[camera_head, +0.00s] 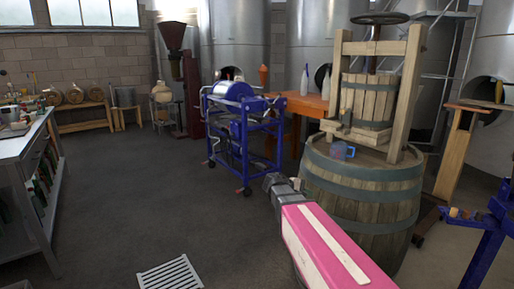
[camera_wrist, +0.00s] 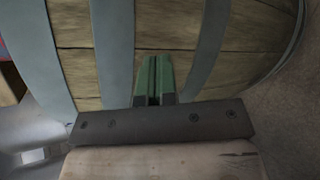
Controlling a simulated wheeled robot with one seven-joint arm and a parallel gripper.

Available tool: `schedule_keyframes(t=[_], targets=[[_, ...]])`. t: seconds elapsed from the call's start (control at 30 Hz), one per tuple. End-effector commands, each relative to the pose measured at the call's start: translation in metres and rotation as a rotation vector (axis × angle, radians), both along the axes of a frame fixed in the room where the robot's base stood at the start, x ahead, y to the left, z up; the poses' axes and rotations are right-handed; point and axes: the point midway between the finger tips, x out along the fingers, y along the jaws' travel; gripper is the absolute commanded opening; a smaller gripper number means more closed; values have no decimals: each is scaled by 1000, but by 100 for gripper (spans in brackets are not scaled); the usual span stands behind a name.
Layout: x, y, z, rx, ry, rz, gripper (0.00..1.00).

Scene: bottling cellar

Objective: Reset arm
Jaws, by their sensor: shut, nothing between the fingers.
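My arm, with a pink and white link, reaches forward from the bottom right in the head view. In that view my gripper's fingers cannot be made out against the barrel. In the wrist view my gripper (camera_wrist: 154,80) shows two green fingers pressed together with nothing between them. The wooden barrel (camera_wrist: 160,25) with grey metal hoops fills the background behind the fingers. I cannot tell how far the fingertips are from its staves.
The barrel (camera_head: 350,215) stands close on the right and carries a wooden press (camera_head: 366,100) and a blue mug (camera_head: 341,151). A blue wheeled machine (camera_head: 243,130) stands behind. A workbench (camera_head: 25,150) is at left. The floor between is open, with a drain grate (camera_head: 171,273).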

Motion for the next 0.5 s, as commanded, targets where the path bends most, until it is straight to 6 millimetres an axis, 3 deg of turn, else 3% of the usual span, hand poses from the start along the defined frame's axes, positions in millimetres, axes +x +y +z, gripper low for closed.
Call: schedule_keyframes(t=[0.03,0.2,0.4,0.5], targets=[[-17,-9,-21,90,0,-26,0],[-61,-15,-88,418,-22,-142,0],[-113,-3,-145,789,-73,-336,0],[-133,8,-163,947,-103,-439,0]])
